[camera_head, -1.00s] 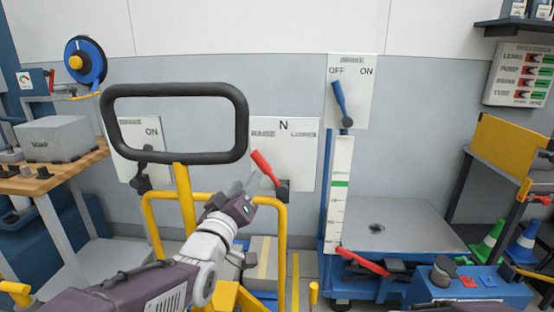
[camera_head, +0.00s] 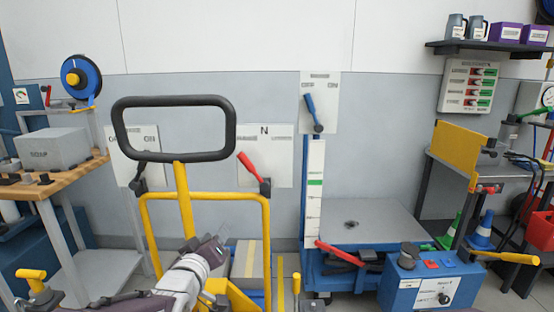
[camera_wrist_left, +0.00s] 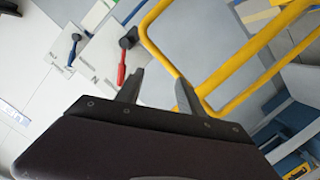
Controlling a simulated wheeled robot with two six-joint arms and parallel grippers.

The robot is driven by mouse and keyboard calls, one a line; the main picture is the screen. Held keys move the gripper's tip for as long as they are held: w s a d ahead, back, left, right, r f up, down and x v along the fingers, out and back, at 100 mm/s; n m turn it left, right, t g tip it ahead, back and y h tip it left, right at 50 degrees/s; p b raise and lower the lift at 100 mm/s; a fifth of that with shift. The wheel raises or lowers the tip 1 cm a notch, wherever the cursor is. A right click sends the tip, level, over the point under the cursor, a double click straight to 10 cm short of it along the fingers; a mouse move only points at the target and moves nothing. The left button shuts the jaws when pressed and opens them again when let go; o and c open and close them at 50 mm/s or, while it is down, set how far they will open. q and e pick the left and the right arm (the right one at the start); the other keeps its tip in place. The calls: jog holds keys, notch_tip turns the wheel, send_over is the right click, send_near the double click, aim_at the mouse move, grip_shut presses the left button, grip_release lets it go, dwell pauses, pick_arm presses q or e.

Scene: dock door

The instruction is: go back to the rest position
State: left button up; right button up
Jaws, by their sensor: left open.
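My left gripper (camera_head: 218,242) is low in the head view, in front of the yellow frame of the hand truck (camera_head: 181,205). It is open and holds nothing. In the left wrist view its two fingers (camera_wrist_left: 158,88) stand apart with an empty gap between them. A red lever (camera_head: 249,167) on the wall panel marked N is above and right of the gripper, apart from it; it also shows in the left wrist view (camera_wrist_left: 122,62). My right gripper is not in view.
A blue lift table (camera_head: 370,222) with a blue OFF/ON lever (camera_head: 311,108) above it stands right of the hand truck. A blue control box (camera_head: 430,288) is at the front right. A wooden workbench (camera_head: 62,178) is at the left. A yellow handle (camera_head: 508,257) juts out at right.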

pick_arm(q)
jog(key=s+a+f+m+g+y, duration=0.1)
jog(key=s+f+g, duration=0.2)
jog(key=f, duration=0.5)
jog(key=s+a+f+g, duration=0.1)
jog(key=s+f+g, duration=0.25)
jog(key=f, duration=0.45)
jog(key=s+f+m+g, duration=0.4)
jog(key=s+f+g, duration=0.45)
jog(key=s, duration=0.65)
notch_tip(320, 180, up, 34)
jog(key=s+p, duration=0.1)
jog(key=p, duration=3.4)
jog(key=shift+s+a+r+m, duration=0.2)
jog(key=shift+s+a+m, duration=0.05)
jog(key=shift+a+m, duration=0.1)
